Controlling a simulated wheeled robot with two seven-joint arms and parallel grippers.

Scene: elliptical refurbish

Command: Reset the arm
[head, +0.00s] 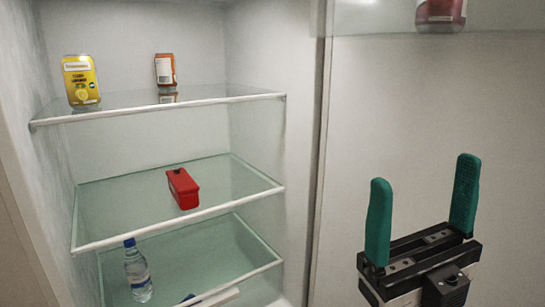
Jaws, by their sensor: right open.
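My right gripper (421,211) is at the lower right of the head view, with its two green fingers pointing up and spread wide apart. Nothing is between the fingers. It is in front of the pale panel at the right and touches no object that I can see. My left gripper is out of view.
An open fridge has a yellow can (81,82) and an orange can (165,69) on its top glass shelf (125,105). A red box (183,188) lies on the middle shelf (115,213). A water bottle (138,272) stands below. A dark red can (441,14) shows top right.

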